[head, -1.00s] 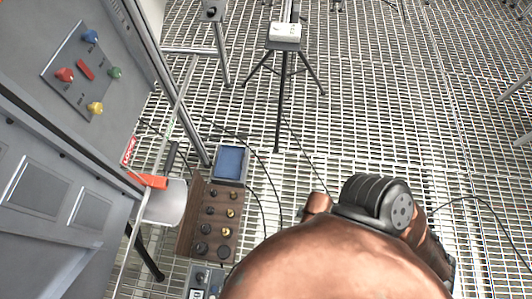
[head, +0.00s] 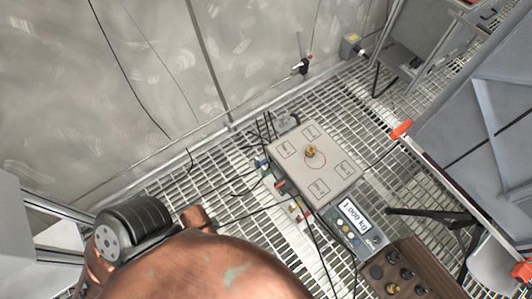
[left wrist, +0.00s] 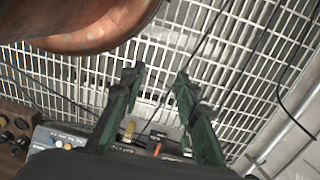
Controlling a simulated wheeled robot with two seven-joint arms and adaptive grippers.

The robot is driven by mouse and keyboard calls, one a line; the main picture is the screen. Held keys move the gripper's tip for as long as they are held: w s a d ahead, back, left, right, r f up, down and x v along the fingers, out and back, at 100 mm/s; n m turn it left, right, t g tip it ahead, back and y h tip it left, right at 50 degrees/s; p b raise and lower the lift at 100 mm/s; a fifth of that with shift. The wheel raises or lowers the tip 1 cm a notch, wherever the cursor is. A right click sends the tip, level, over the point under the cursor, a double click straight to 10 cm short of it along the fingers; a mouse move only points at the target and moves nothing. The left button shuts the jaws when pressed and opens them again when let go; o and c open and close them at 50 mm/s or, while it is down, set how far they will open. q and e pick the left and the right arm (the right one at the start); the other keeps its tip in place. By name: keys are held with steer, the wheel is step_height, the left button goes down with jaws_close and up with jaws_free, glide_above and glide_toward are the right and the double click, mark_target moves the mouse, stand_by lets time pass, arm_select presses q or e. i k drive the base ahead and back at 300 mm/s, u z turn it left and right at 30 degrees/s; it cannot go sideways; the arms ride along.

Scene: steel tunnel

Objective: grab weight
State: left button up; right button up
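A brass weight (head: 312,152) stands upright inside the red circle on the light grey plate of a scale (head: 338,170). The scale's display (head: 354,222) reads about 1.000 kg. A brown wooden weight block (head: 408,258) with several dark and brass weights is at the lower right. In the left wrist view, my left gripper (left wrist: 156,76) has two green fingers spread apart with nothing held between them. Part of the block (left wrist: 14,150) shows at the left edge there. A small brass-coloured piece (left wrist: 128,128) shows beside the left finger; I cannot tell what it is. My right gripper is out of view.
Black cables (head: 240,205) run over the metal grating left of the scale. A grey wall (head: 150,85) closes the far left. A grey cabinet (head: 475,105) stands at the right. A white cylinder (head: 490,266) is beside the block.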

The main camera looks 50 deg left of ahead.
mark_target(310, 151)
steer(key=u, duration=0.15)
steer(key=k, duration=0.2)
steer(key=u, duration=0.25)
steer(key=i, duration=0.6)
steer(key=u, duration=2.45)
steer(key=i, duration=1.45)
steer(key=z, duration=1.8)
